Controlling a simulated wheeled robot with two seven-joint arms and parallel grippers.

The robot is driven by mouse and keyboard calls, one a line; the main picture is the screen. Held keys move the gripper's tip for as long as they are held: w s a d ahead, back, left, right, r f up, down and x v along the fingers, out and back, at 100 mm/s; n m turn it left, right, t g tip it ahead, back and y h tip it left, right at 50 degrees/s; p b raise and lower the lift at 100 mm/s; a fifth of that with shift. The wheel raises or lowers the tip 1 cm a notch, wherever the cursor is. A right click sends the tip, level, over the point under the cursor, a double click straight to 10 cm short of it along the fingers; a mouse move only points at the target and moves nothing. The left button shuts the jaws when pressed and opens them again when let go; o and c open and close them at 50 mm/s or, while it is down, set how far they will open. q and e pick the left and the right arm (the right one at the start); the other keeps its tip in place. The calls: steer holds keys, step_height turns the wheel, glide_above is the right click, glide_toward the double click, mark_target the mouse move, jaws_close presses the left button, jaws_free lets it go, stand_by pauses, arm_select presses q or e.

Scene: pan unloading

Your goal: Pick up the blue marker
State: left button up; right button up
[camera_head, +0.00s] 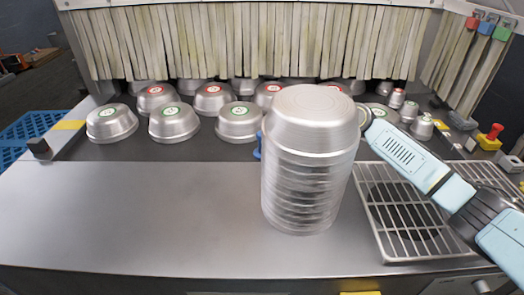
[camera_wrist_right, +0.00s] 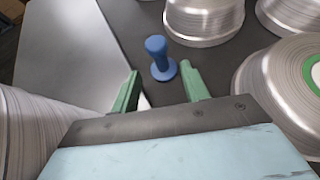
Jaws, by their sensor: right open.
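The blue marker (camera_wrist_right: 157,46) is a small knobbed peg on a round base, standing on the grey surface in the right wrist view. In the head view a sliver of the blue marker (camera_head: 257,146) shows at the left edge of the pan stack, which hides the rest. My right gripper (camera_wrist_right: 160,75) is open, with its two green fingers on either side of the marker's base in the picture. I cannot tell whether they touch it. In the head view the fingers are hidden behind the stack. My left gripper is not in view.
A tall stack of metal pans (camera_head: 309,125) stands in front of my right gripper. Several upturned pans with green or red labels, such as one pan (camera_head: 238,120), lie behind, by a strip curtain (camera_head: 240,40). A grate (camera_head: 412,212) is at right. The left front counter (camera_head: 130,215) is clear.

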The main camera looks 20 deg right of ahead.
mark_target(257, 152)
steer(key=b+x, duration=0.1)
steer(key=x, duration=0.3)
steer(key=shift+w+a+f, duration=0.15)
steer(key=shift+w+a, duration=0.05)
steer(key=shift+a, duration=0.1)
steer(key=shift+w+a+f, duration=0.15)
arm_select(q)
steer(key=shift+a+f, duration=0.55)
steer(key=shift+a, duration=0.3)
arm_select(e)
steer(key=shift+c, duration=0.3)
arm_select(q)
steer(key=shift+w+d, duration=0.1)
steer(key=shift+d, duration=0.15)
arm_select(e)
jaws_close()
